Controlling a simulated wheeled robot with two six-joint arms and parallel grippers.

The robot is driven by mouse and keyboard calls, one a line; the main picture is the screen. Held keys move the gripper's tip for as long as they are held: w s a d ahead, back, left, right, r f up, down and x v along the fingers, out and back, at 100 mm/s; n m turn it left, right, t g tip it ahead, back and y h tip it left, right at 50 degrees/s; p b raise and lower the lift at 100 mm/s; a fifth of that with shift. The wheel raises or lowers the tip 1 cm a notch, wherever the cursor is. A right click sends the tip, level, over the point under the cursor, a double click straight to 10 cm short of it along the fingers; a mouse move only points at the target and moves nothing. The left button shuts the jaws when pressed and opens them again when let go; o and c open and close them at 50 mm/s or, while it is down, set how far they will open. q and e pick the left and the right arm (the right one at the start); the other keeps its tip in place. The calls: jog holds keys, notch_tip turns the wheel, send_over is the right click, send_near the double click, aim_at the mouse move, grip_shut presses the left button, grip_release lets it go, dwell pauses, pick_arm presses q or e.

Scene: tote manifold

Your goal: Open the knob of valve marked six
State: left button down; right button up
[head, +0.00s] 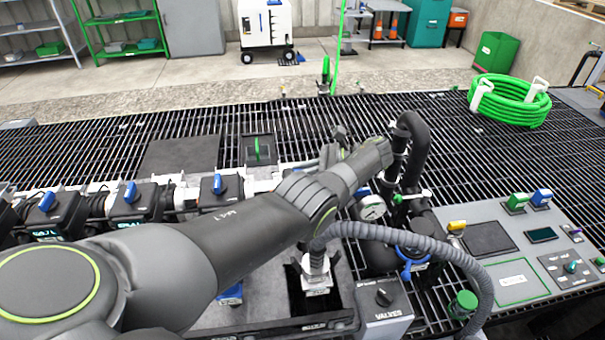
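A row of dark valve blocks runs along the left and middle of the head view. Three blue knobs show on them: a left knob (47,197), a middle knob (130,192) and a right knob (220,184). The block labels are too small to read, so I cannot tell which valve is marked six. My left arm reaches from the lower left across the row, and its far end is beside the black pipe. The arm hides part of the manifold. My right gripper is out of view.
A black bent pipe (416,150) and a pressure gauge (372,208) stand right of the arm's end. A grey control panel (520,235) is at the right. A box labelled VALVES (385,308) is near the front. A green hose coil (510,100) lies on the grating.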

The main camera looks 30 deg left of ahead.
pick_arm(q)
jog(key=shift+f, duration=0.1)
dwell(0.6)
jog(key=c, duration=1.4)
grip_release()
jog(key=shift+c, duration=0.2)
jog(key=shift+g, duration=0.3)
notch_tip(320, 180, up, 10)
jog(key=p, duration=0.9)
